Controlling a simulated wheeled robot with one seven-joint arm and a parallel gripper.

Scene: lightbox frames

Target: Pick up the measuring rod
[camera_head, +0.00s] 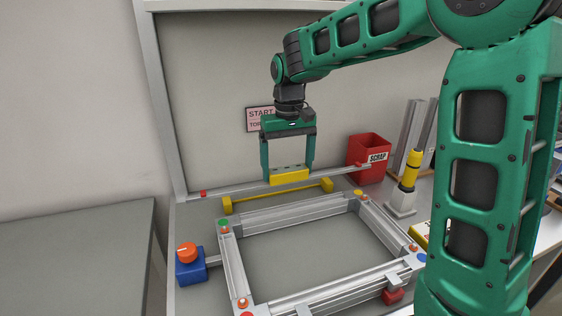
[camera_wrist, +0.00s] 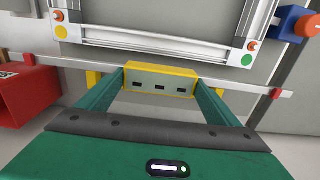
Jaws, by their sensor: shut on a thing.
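The measuring rod appears to be the long grey bar (camera_head: 235,188) with red tips and a yellow block (camera_head: 290,177) at its middle. My gripper (camera_head: 289,172) points down, its two fingers closed on the ends of this block. In the wrist view my gripper (camera_wrist: 160,85) holds the yellow block (camera_wrist: 160,70), and the grey bar (camera_wrist: 250,87) runs out past both fingers. The rod lies behind the frame, roughly along its back side. I cannot tell whether it touches the table.
A thin yellow bar with end blocks (camera_head: 280,195) lies just in front of the rod. An aluminium frame (camera_head: 300,207) fills the table front. A red scrap bin (camera_head: 368,160) stands near the rod's right end. A blue box with an orange knob (camera_head: 190,268) is front left.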

